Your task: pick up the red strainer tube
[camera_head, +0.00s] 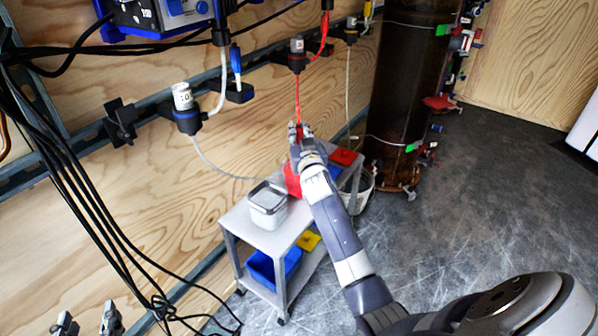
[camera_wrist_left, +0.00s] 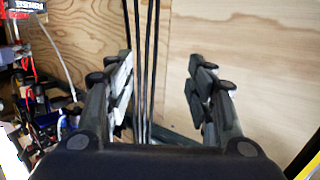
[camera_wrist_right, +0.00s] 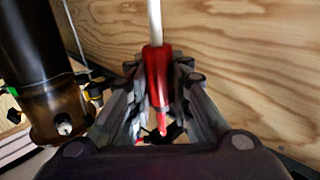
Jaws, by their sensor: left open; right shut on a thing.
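My left gripper (camera_head: 88,322) is at the bottom left of the head view, far from the tube. It is open and empty in the left wrist view (camera_wrist_left: 160,85).
A grey cart (camera_head: 238,222) stands below, with a lidded container (camera_head: 268,203) and blue bins (camera_head: 270,268). A dark column (camera_head: 405,90) stands to the right of the tube. Black cables (camera_head: 75,190) hang at the left.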

